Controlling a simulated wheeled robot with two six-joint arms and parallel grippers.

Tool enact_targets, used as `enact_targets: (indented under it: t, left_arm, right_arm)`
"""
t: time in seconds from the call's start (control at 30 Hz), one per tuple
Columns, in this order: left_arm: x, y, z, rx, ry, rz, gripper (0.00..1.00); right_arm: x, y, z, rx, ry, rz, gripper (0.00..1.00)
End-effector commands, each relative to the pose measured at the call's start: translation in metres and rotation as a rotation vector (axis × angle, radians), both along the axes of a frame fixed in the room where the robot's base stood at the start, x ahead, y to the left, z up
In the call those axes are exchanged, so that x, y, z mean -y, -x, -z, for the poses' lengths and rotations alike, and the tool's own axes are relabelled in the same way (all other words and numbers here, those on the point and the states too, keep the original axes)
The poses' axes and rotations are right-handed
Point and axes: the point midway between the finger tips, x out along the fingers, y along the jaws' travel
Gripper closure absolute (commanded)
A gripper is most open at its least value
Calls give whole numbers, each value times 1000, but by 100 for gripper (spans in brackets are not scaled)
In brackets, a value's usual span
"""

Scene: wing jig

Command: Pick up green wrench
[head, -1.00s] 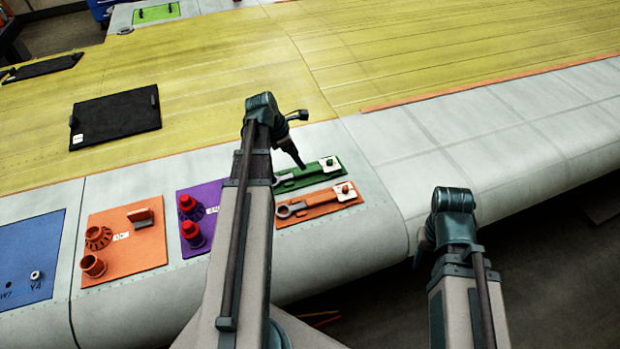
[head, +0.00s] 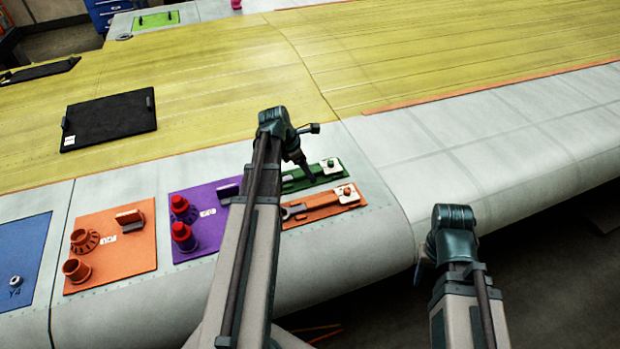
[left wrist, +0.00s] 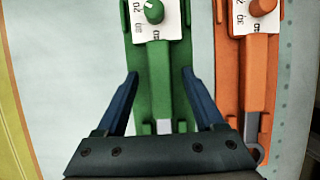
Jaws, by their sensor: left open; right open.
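The green wrench (left wrist: 158,80) lies on a green board (left wrist: 180,60) on the wing's grey edge. In the left wrist view its shaft runs between the two open fingers of my left gripper (left wrist: 160,75), with a gap on each side; the lower end is partly hidden by the gripper body. I cannot tell how far the fingertips are above the board. In the head view my left gripper (head: 311,181) points down at the green board (head: 328,174), and my arm hides its left part. My right gripper (head: 418,276) is open, hanging beyond the wing's front edge.
An orange wrench (left wrist: 254,80) lies on an orange board (head: 318,213) close beside the green one. A purple board (head: 207,242) with red-topped parts and another orange board (head: 142,255) are to the left. The grey surface to the right (head: 440,150) is clear.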

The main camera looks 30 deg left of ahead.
Motion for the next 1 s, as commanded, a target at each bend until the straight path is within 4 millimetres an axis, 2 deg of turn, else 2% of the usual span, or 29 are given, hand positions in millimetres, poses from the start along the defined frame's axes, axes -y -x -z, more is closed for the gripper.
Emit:
enact_targets:
  t: [0.57, 0.67, 0.97, 1.0]
  left_arm:
    - [0, 0, 3, 0, 0, 0, 30]
    - [0, 0, 2, 0, 0, 0, 44]
    - [0, 0, 2, 0, 0, 1, 98]
    - [0, 0, 2, 0, 0, 1, 100]
  right_arm:
    - [0, 0, 3, 0, 0, 0, 50]
    - [0, 0, 2, 0, 0, 0, 50]
    - [0, 0, 2, 0, 0, 0, 50]
    - [0, 0, 2, 0, 0, 0, 50]
